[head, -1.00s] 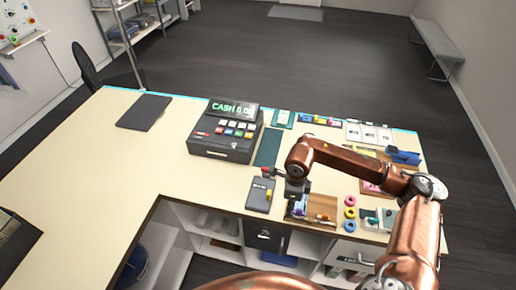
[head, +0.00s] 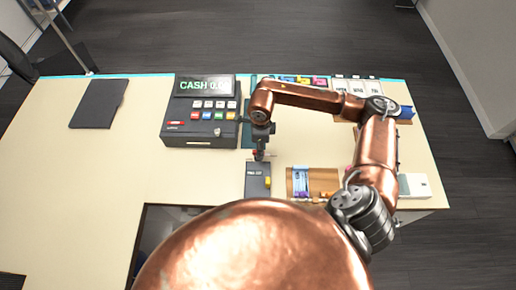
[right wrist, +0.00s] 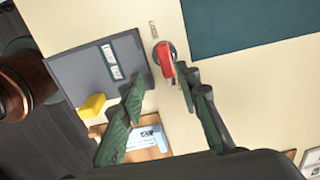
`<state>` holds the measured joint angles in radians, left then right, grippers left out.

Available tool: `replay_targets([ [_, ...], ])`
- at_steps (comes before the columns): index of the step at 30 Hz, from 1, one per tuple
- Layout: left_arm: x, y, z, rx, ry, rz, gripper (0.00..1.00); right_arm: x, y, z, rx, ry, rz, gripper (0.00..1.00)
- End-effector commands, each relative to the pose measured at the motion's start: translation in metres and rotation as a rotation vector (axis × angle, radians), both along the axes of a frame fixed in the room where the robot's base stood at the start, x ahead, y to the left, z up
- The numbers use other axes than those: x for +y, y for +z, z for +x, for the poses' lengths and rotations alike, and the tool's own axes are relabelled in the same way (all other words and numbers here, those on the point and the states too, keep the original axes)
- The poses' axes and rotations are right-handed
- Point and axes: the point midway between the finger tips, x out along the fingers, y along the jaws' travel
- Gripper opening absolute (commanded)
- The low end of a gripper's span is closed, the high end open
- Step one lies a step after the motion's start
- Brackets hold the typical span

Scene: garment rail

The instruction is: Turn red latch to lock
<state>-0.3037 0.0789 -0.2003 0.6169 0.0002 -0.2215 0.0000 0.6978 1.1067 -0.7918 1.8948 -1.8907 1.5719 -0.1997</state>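The red latch (right wrist: 165,59) sits on a round dark base on the cream counter, beside a dark grey box (right wrist: 92,72) with a pale label and a yellow block (right wrist: 92,106). In the head view the box (head: 257,181) lies just in front of my right gripper (head: 260,154). In the right wrist view my right gripper (right wrist: 160,78) has its two green fingers apart. The latch shows between their tips, closer to the right-hand finger; whether they touch cannot be told. My left gripper is not in view.
A cash register (head: 202,112) stands left of my right gripper. A dark green mat (right wrist: 250,25) lies beyond the latch. A wooden tray (head: 322,182) is right of the box.

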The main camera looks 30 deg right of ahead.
Motion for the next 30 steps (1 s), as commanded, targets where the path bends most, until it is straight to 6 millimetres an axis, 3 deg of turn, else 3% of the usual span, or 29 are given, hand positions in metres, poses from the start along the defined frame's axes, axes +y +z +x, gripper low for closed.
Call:
replay_targets([
  [6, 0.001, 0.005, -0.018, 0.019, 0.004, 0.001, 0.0, 0.001, -0.028, 0.006, 0.005, -0.001, 0.002, 0.3],
  [13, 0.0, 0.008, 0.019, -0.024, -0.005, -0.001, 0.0, 0.001, -0.036, 0.006, 0.004, -0.001, 0.001, 0.3],
  [17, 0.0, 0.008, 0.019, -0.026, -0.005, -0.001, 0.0, 0.001, -0.036, 0.007, 0.004, 0.0, 0.001, 0.3],
  [30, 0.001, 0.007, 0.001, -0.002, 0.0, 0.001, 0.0, 0.001, -0.035, 0.006, 0.004, 0.001, 0.001, 0.01],
])
